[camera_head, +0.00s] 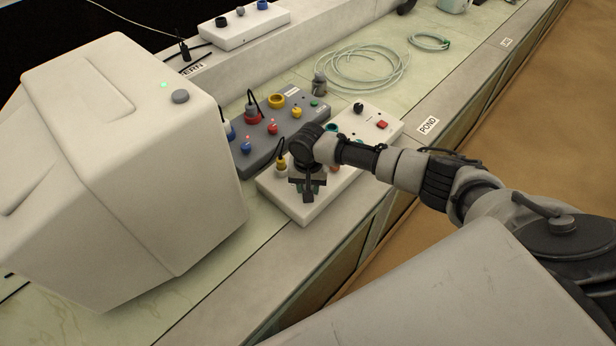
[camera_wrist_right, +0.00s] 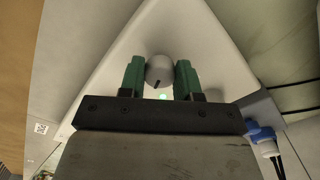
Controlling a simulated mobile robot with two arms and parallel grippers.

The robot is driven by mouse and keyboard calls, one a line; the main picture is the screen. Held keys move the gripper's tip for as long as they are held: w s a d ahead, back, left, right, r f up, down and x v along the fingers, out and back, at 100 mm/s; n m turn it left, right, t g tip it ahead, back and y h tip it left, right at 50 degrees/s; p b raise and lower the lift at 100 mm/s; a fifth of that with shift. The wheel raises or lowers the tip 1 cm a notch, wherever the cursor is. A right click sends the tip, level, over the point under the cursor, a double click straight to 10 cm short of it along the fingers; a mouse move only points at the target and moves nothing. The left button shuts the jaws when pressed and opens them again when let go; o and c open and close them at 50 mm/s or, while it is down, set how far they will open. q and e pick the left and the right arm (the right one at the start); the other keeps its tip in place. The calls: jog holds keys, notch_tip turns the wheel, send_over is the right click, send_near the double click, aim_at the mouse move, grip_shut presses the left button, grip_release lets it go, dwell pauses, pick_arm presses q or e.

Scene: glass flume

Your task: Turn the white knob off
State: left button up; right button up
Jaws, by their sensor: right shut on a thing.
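The white control panel (camera_head: 298,209) lies at the counter's front side, partly covered by my right arm. My right gripper (camera_head: 308,190) is over its near end, pointing down. In the wrist view, the green fingers of the right gripper (camera_wrist_right: 160,80) stand on either side of a pale round knob (camera_wrist_right: 159,67), shut on it. The knob has a dark mark near its lower edge in that view. A green light (camera_wrist_right: 163,97) glows beside it. The gripper hides this knob in the head view. My left gripper is not in view.
A large white housing (camera_head: 120,170) with a grey button stands left of the panel. A dark grey panel (camera_head: 262,145) with coloured knobs and plugs lies behind. A yellow plug (camera_head: 281,165) with a cable rises close to my gripper. Coiled tubing (camera_head: 365,68) lies farther back.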

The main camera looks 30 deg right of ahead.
jog(key=n+p, duration=0.1)
jog(key=n, duration=0.2)
jog(key=shift+r, duration=0.1)
jog(key=n+p, duration=0.1)
jog(key=n, duration=0.2)
jog(key=shift+n+p, duration=0.3)
jog(key=shift+p, duration=0.05)
jog(key=n, duration=0.3)
jog(key=shift+d+p, duration=0.1)
jog(key=shift+p, duration=0.25)
jog(key=shift+n, duration=1.9)
jog(key=o, duration=0.9)
jog(key=shift+o, duration=0.2)
notch_tip(320, 180, up, 11)
jog(key=shift+f, duration=0.2)
